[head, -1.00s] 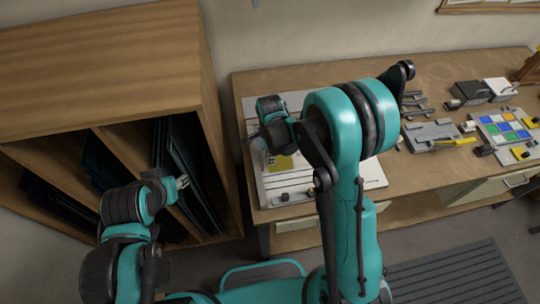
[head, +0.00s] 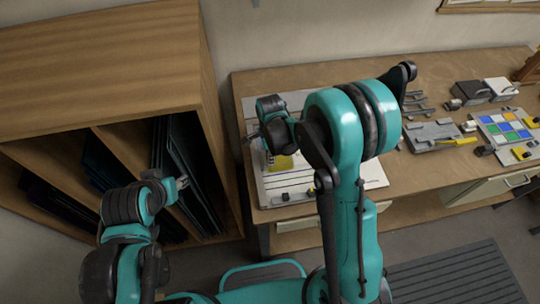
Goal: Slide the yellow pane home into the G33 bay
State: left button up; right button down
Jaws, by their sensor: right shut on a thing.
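The yellow pane (head: 282,163) shows in the head view as a small yellow patch just below my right wrist, over the white board (head: 370,176) at the left end of the bench. My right gripper (head: 268,147) is shut on it, though the wrist hides the fingertips and most of the grip. I cannot tell how far the pane sits in a bay, and no G33 label is readable. My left gripper (head: 182,182) is in front of the wooden rack, away from the pane; its jaw gap is too small to judge.
The wooden rack (head: 95,65) with dark sheets stands at the left. On the bench (head: 290,80) to the right are a grey fixture (head: 432,134), a tray of coloured squares (head: 505,131) and dark and white boxes (head: 472,91). A dark mat (head: 455,275) lies on the floor.

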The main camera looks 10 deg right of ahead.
jog(key=shift+w+a, duration=0.7)
jog(key=shift+w, duration=0.05)
dwell(0.7)
jog(key=shift+w+b, duration=0.15)
jog(key=shift+b, duration=0.2)
dwell(0.5)
jog(key=c, duration=1.3)
grip_release()
jog(key=shift+c, duration=0.2)
jog(key=shift+a+r, duration=0.1)
jog(key=shift+r+p, duration=0.75)
jog(key=shift+r, duration=0.3)
jog(key=shift+r+p, duration=0.45)
jog(key=shift+r, duration=0.25)
notch_tip(320, 180, up, 3)
jog(key=shift+r+p, duration=0.2)
jog(key=shift+p, duration=0.8)
